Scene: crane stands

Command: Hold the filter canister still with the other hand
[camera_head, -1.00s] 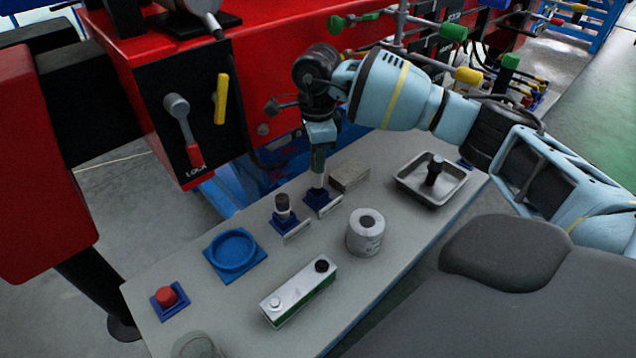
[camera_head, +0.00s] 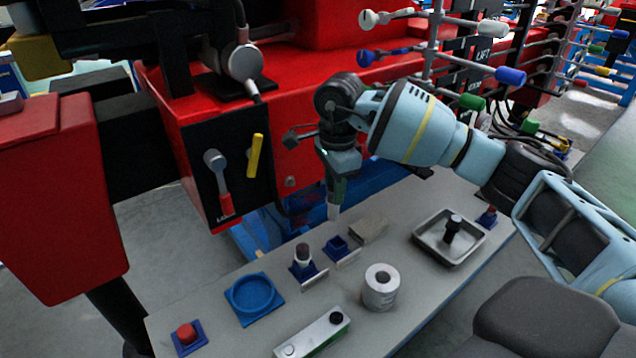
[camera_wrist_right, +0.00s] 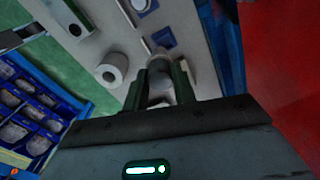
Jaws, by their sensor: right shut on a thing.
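A white cylinder with a dark hole in its top (camera_head: 380,288) stands upright on the bench; it is likely the filter canister, and no gripper touches it. It also shows in the right wrist view (camera_wrist_right: 112,68). My right gripper (camera_head: 336,196) points down above the bench, behind and left of the cylinder. It is shut on a slim pale cylindrical piece (camera_head: 334,212), held above an empty blue square holder (camera_head: 337,247). In the right wrist view, the fingers (camera_wrist_right: 161,82) close around this piece, hiding part of it. My left gripper is not in view.
On the grey bench (camera_head: 225,325) are a blue ring (camera_head: 253,294), a red knob (camera_head: 187,334), a dark-topped piece in a blue holder (camera_head: 303,256), a beige block (camera_head: 368,230), a metal tray (camera_head: 430,245) and a white-green box (camera_head: 312,338). A red machine (camera_head: 300,40) stands behind.

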